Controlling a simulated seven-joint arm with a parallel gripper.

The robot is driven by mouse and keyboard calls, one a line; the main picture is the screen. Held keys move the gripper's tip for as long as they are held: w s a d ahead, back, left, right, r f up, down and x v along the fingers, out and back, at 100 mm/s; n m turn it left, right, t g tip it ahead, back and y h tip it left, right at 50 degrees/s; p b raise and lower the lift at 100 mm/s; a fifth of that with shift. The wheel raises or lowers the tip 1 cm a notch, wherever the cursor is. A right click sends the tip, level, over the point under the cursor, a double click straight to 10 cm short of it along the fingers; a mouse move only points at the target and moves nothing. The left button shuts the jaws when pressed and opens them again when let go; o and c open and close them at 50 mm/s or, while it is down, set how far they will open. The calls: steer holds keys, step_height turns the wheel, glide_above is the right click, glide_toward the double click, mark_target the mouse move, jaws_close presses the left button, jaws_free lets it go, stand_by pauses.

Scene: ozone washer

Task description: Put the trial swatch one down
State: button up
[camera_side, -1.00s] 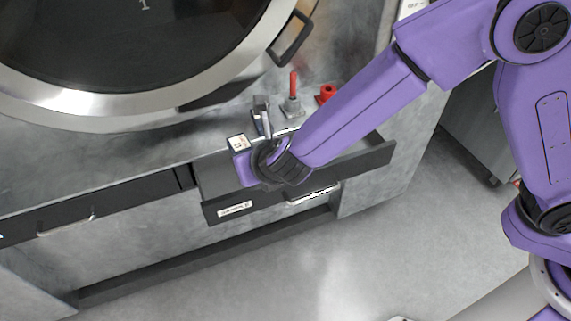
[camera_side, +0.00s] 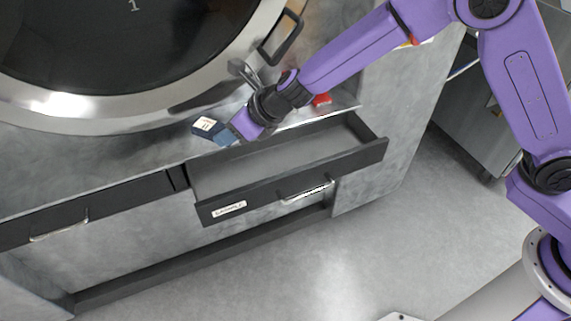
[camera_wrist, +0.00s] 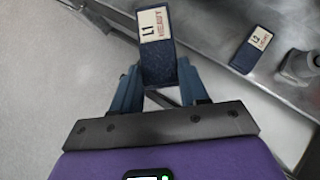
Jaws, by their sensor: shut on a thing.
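My gripper (camera_side: 232,134) is shut on a dark blue swatch with a cream label reading L1 and HEAVY. The held swatch (camera_wrist: 157,50) points away from the fingers in the wrist view, where my gripper (camera_wrist: 160,88) grips its lower end. The same swatch (camera_side: 207,126) shows in the side view over the counter, by the back left of the open drawer. I cannot tell whether it touches the counter. A second dark blue swatch (camera_wrist: 252,48), labelled L2, lies on the metal counter to the right in the wrist view.
The dark drawer (camera_side: 352,157) stands open below my gripper, its visible inside bare. The round washer door (camera_side: 145,112) is behind. A grey fitting (camera_wrist: 300,66) stands by the L2 swatch. A red part (camera_side: 321,100) is right of my gripper. Counter left of the swatch is clear.

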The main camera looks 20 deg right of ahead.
steer(key=shift+w+d+r+n+g+y, duration=0.1)
steer(key=shift+w+d+n+g+y, duration=0.4)
steer(key=shift+w+n, duration=0.35)
steer(key=d+n, duration=0.1)
steer(key=d, duration=0.1)
steer(key=n+g+y, duration=0.2)
steer(key=n+g, duration=0.4)
steer(key=n, duration=0.1)
glide_above(286, 165)
steer(key=s+a, duration=0.1)
steer(key=s, duration=0.2)
step_height(286, 165, down, 21)
steer(key=shift+w+a+f, duration=0.1)
steer(key=shift+a+f, duration=0.05)
steer(key=shift+f, duration=0.1)
steer(key=o, duration=1.1)
steer(key=shift+c, duration=0.2)
